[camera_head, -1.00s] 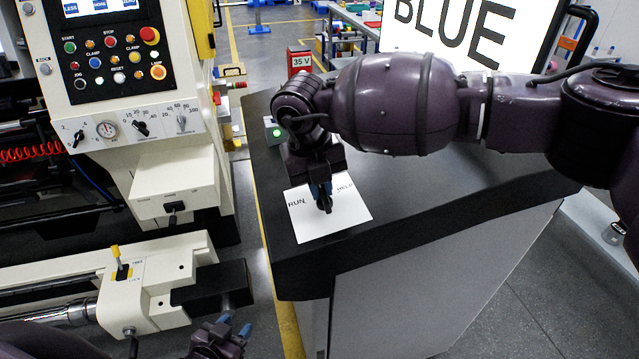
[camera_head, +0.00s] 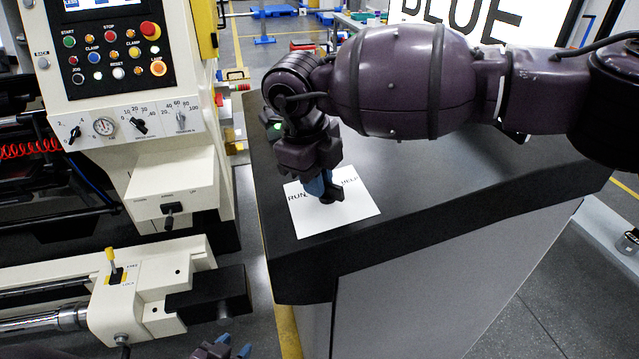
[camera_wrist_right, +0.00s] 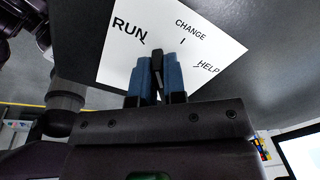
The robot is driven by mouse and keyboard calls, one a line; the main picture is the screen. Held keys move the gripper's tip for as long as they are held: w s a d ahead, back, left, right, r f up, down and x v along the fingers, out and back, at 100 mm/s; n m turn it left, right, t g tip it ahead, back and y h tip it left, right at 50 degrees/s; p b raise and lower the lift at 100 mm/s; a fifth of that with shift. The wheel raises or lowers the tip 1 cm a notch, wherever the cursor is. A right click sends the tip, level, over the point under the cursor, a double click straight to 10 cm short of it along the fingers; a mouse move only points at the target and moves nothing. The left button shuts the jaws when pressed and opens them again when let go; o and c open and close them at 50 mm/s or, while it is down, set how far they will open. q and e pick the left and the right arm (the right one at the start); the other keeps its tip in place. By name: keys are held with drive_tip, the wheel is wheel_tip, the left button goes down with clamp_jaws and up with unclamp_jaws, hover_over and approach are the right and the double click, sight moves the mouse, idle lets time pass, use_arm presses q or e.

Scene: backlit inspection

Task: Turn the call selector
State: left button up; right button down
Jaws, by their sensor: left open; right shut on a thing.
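The call selector is a small black knob (camera_head: 332,195) on a white plate (camera_head: 345,213) marked RUN, CHANGE and HELP, lying on the dark sloped console top. My right gripper (camera_head: 318,187), with blue fingertips, reaches down to the plate and is shut on the knob. In the right wrist view the black knob (camera_wrist_right: 157,72) sits between the blue fingers (camera_wrist_right: 158,76), below the CHANGE mark. The fingers hide part of it, so I cannot tell which label it points to. My left gripper (camera_head: 229,347) is open and empty at the bottom edge, partly cut off.
The dark console (camera_head: 430,195) has a free top around the plate and a raised front edge. A cream machine (camera_head: 125,70) with buttons and dials stands at left. A bright sign reading BLUE (camera_head: 470,20) stands behind my right arm.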

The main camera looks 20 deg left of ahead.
use_arm(q)
drive_tip(key=shift+s+f+b, duration=0.2)
drive_tip(key=shift+f+b, duration=0.15)
drive_tip(key=shift+f, duration=0.25)
drive_tip(key=shift+s+f+b, duration=0.15)
drive_tip(key=shift+f+b, duration=0.15)
drive_tip(key=shift+f, duration=0.25)
use_arm(e)
drive_tip(key=shift+s+n, duration=0.15)
drive_tip(key=shift+n, duration=0.8)
drive_tip(key=shift+s+n, duration=0.1)
drive_tip(key=shift+n, duration=0.85)
drive_tip(key=c, duration=1.2)
unclamp_jaws()
drive_tip(key=shift+a+r, duration=0.1)
drive_tip(key=shift+r, duration=0.4)
use_arm(q)
drive_tip(key=shift+s+f, duration=0.1)
use_arm(e)
drive_tip(key=shift+s+a+r, duration=0.15)
drive_tip(key=shift+a+r, duration=0.05)
drive_tip(key=shift+r, duration=1.4)
drive_tip(key=shift+s+a+r, duration=0.2)
drive_tip(key=shift+a+r, duration=0.05)
drive_tip(key=shift+r, duration=1.4)
drive_tip(key=shift+s+a+r, duration=0.15)
drive_tip(key=shift+a+r, duration=0.05)
drive_tip(key=shift+r, duration=1.4)
